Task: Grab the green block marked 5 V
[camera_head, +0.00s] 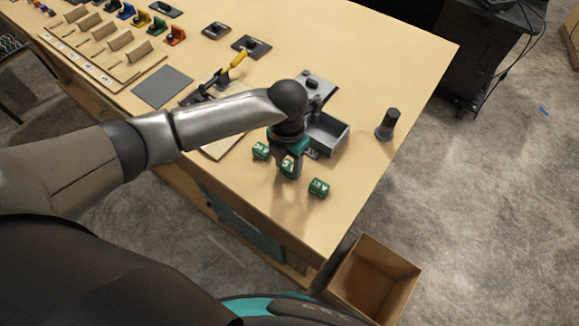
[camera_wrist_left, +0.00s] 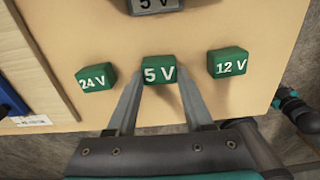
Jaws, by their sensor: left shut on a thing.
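The green block marked 5 V (camera_wrist_left: 159,69) sits in the middle of the left wrist view, between my left gripper's two fingers (camera_wrist_left: 157,85). In the head view this block (camera_head: 287,167) is partly hidden by the left gripper (camera_head: 288,172), which points down over the table. The left gripper is shut on the block. I cannot tell whether the block touches the table. A green block marked 24 V (camera_wrist_left: 95,78) lies to its left and one marked 12 V (camera_wrist_left: 229,62) to its right, both apart from the fingers. My right gripper is not in view.
A grey open box (camera_head: 328,135) stands just behind the blocks, with a dark cylinder (camera_head: 387,124) to its right. A cardboard box (camera_head: 371,279) stands on the floor beyond the table's (camera_head: 400,60) near right edge. The back right tabletop is clear.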

